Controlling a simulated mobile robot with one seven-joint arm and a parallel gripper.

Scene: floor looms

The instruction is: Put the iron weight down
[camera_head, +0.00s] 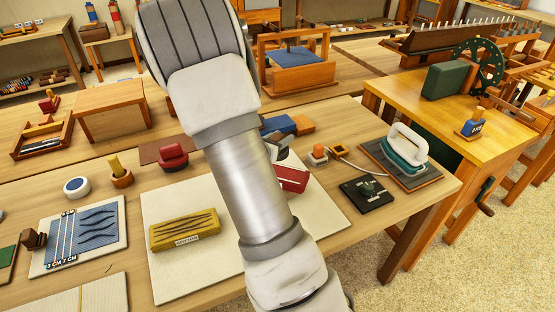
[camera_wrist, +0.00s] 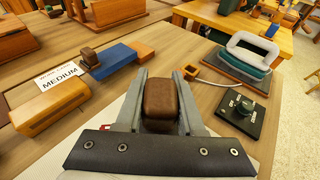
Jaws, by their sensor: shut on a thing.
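My gripper (camera_wrist: 160,92) is shut on a brown, rounded block (camera_wrist: 162,98), which seems to be the iron weight or its handle. A grey finger presses on each side of it. A dark bar with studs crosses the bottom of the wrist view, and the block's underside is hidden. I cannot tell whether it touches anything below. In the head view my arm hides most of the gripper and the block; only a small grey and dark part of the gripper (camera_head: 277,146) shows beside the arm, above the pale board (camera_head: 215,268).
A white-handled iron (camera_head: 407,148) on a dark stand and a black control box (camera_head: 367,194) lie to the right. A red block (camera_head: 291,178) and an ochre block (camera_head: 184,231) lie on the board. Blue and orange blocks (camera_head: 280,125) lie behind. The board's front is bare.

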